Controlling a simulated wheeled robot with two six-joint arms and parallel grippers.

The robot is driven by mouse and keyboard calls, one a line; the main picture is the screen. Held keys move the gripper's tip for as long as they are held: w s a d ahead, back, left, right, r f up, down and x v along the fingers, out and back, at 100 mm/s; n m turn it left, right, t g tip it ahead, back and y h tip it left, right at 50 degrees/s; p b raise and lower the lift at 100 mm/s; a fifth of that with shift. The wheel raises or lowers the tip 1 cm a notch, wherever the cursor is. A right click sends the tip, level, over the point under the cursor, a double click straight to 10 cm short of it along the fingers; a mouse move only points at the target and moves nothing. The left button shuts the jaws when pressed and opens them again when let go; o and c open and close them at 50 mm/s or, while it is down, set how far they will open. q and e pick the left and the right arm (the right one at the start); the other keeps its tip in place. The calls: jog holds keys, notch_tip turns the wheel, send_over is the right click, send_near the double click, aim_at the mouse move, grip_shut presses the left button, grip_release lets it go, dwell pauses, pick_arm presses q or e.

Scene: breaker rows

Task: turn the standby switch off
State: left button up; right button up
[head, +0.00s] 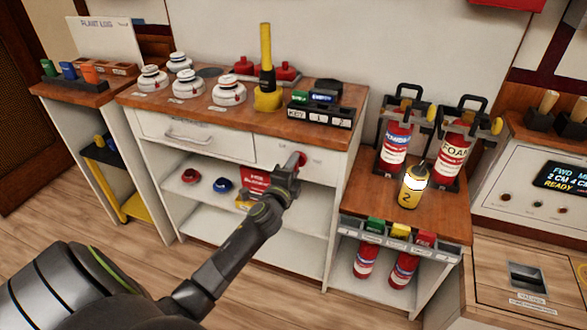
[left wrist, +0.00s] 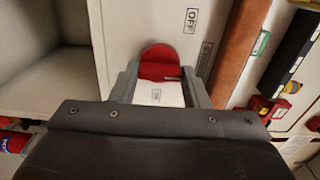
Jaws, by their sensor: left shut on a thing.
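The standby switch shows as a red handle (head: 300,157) on the white front panel at the right of the middle cabinet. In the left wrist view the red handle (left wrist: 160,65) lies between my two fingers, with part of it hidden by them. A boxed OFF label (left wrist: 206,48) is printed on the panel just right of the handle there. My right gripper is not in view.
The wooden cabinet top (head: 215,105) above holds several white domed pieces, a yellow-handled tool (head: 266,75) and a black labelled rack (head: 320,110). Open shelves (head: 215,205) lie below the panel.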

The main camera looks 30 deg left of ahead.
pick_arm(q)
jog(key=o, duration=1)
jog(key=v, duration=1.7)
jog(key=shift+s+a+f, duration=0.1)
jog(key=shift+s, duration=0.15)
